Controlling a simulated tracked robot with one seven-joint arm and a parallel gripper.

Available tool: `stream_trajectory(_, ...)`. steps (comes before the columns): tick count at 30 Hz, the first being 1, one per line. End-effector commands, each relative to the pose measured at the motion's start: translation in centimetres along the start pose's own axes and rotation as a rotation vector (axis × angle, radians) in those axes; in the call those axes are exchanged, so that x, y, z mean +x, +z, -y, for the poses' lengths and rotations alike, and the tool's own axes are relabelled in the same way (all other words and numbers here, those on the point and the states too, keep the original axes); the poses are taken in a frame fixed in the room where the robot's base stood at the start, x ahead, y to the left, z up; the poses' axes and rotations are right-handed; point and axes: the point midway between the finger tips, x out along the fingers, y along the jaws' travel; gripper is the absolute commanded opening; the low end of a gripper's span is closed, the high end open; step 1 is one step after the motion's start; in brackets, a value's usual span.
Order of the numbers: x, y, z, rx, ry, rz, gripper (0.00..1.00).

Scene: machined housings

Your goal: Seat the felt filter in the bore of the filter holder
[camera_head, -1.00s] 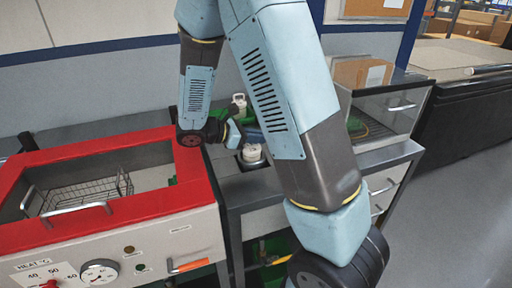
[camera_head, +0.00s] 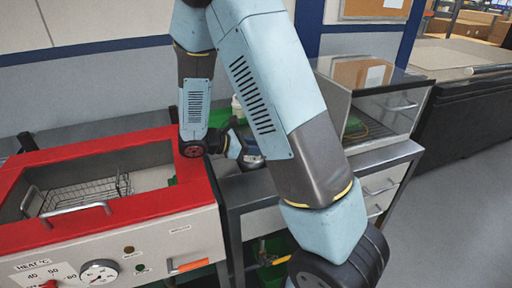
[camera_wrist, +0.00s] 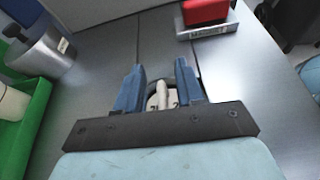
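My gripper (camera_wrist: 160,68) points down at the steel bench, its two blue fingers clearly apart. Between them, in the wrist view, is a pale cream piece (camera_wrist: 162,96) with a narrow upright part and dark marks, inside a dark curved rim. Gaps show between the narrow part and the fingers. I cannot tell whether this is the felt filter or the filter holder, and the bracket hides its lower part. In the head view my gripper (camera_head: 250,158) is low over the bench and mostly hidden by my arm.
A green tray (camera_wrist: 24,135) with a white cylinder (camera_wrist: 10,104) and a metal cylinder (camera_wrist: 42,58) lie left in the wrist view. A red block (camera_wrist: 205,12) sits on a metal holder at the top. A red-rimmed bath (camera_head: 100,150) stands left, a clear-sided case (camera_head: 385,105) right.

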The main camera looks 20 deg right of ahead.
Motion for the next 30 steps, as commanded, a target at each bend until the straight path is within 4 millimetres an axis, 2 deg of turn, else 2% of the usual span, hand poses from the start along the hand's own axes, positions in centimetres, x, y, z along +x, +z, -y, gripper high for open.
stream_trajectory(8,-0.6,0.1,-0.1,0.001,0.002,0.000,0.38)
stream_trajectory(11,-1.8,0.1,-0.1,0.001,0.004,-0.002,0.38)
stream_trajectory(22,-8.9,0.1,-0.1,0.000,0.005,-0.002,0.38)
stream_trajectory(30,-11.8,0.1,0.0,0.000,0.003,0.000,0.38)
